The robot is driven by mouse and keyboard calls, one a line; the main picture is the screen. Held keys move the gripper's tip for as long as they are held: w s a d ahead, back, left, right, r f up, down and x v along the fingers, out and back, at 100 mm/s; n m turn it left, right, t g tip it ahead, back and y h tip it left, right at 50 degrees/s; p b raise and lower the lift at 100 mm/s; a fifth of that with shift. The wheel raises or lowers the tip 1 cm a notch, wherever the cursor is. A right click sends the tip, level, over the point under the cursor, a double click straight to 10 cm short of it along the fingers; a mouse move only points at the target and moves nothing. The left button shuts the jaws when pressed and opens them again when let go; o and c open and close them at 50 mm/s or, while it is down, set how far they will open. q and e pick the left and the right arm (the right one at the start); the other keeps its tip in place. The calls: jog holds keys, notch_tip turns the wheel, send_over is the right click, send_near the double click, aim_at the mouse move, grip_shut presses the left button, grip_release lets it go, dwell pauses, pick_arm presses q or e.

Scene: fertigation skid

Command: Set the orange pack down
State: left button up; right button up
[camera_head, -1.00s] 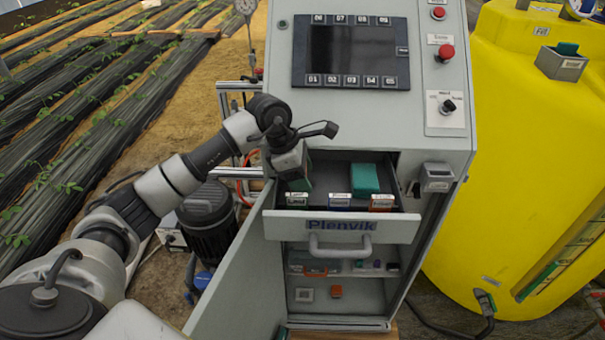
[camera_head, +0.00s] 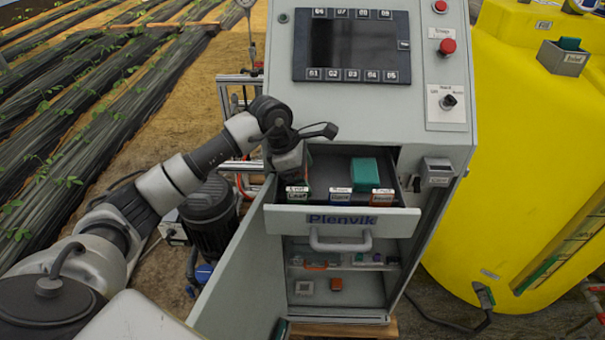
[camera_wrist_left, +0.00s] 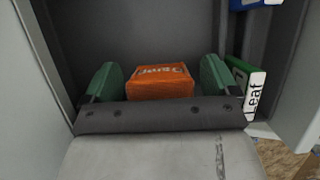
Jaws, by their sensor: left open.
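The orange pack (camera_wrist_left: 160,82) lies on the dark drawer floor in the left wrist view, with lettering on its top. My left gripper (camera_head: 297,172) reaches down into the left part of the open drawer (camera_head: 340,222). In the wrist view its green fingertips stand apart on either side of the pack, with a visible gap on each side. The head view hides the pack behind the gripper. A green label reading Leaf (camera_wrist_left: 255,95) stands beside the gripper. My right gripper is not in view.
A teal block (camera_head: 364,172) sits farther right in the drawer. Blue (camera_head: 340,197) and orange-red (camera_head: 382,197) labels stand along its front. A cabinet door (camera_head: 235,270) hangs open below left. Small items, including an orange one (camera_head: 336,284), sit on the shelves below.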

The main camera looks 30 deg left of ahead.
pick_arm(q)
jog(key=shift+a+r, duration=0.1)
jog(key=shift+r, duration=0.2)
jog(key=b+v, duration=0.4)
jog(key=v, duration=0.7)
jog(key=shift+r, duration=0.25)
jog(key=shift+a, duration=0.1)
